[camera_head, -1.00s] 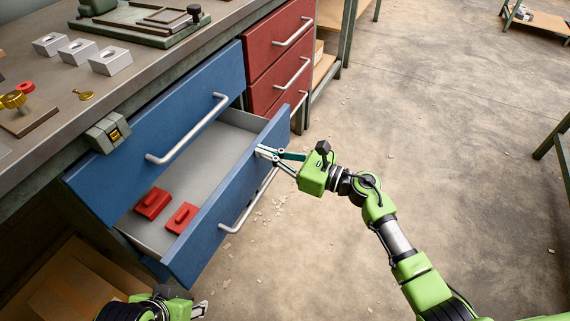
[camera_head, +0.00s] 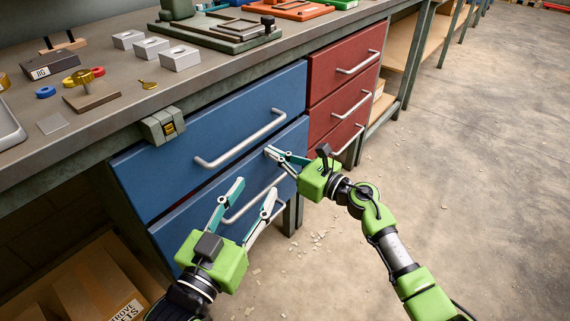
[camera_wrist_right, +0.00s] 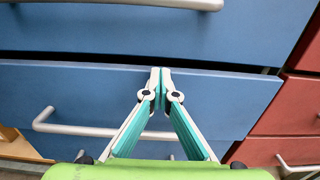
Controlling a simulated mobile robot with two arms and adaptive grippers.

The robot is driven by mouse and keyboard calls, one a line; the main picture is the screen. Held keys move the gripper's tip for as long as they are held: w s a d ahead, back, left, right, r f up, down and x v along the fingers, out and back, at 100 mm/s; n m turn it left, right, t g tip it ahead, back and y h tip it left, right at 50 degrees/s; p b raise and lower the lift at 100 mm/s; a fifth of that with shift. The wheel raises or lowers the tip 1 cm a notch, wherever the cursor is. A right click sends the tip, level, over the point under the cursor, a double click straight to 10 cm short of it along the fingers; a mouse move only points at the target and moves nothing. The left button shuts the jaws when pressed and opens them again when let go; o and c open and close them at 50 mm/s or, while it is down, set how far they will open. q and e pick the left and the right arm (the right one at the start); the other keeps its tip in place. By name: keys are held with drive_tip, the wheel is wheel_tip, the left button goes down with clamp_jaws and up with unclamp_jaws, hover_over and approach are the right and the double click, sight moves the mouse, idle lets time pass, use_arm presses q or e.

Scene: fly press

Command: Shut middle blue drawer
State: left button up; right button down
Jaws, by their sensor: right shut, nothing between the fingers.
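The middle blue drawer (camera_head: 185,222) is pushed in to nearly flush under the upper blue drawer (camera_head: 215,130). A thin dark gap shows along its top edge in the right wrist view, where its blue front (camera_wrist_right: 85,92) fills the middle. Its silver handle (camera_head: 243,211) is partly behind my left gripper. My right gripper (camera_head: 271,153) is shut and empty, with its fingertips at the drawer's upper edge; they also show in the right wrist view (camera_wrist_right: 160,74). My left gripper (camera_head: 256,191) is open in front of the drawer, its fingers near the handle. The drawer's inside is hidden.
Red drawers (camera_head: 340,70) stand shut to the right. The bench top (camera_head: 110,65) above holds metal blocks and small parts. A cardboard box (camera_head: 95,285) lies below at the left. The floor (camera_head: 480,180) to the right is open, with scattered chips.

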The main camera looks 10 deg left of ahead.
use_arm(q)
wheel_tip(320, 180, up, 6)
drive_tip(key=s+t+h, duration=0.1)
drive_tip(key=t, duration=0.2)
drive_tip(key=shift+s+d+r+b, duration=0.15)
drive_tip(key=shift+s+d+b, duration=0.2)
drive_tip(key=shift+b, duration=0.1)
use_arm(e)
drive_tip(key=shift+x, duration=0.95)
drive_tip(key=shift+a+r, duration=0.1)
drive_tip(key=shift+r, duration=0.15)
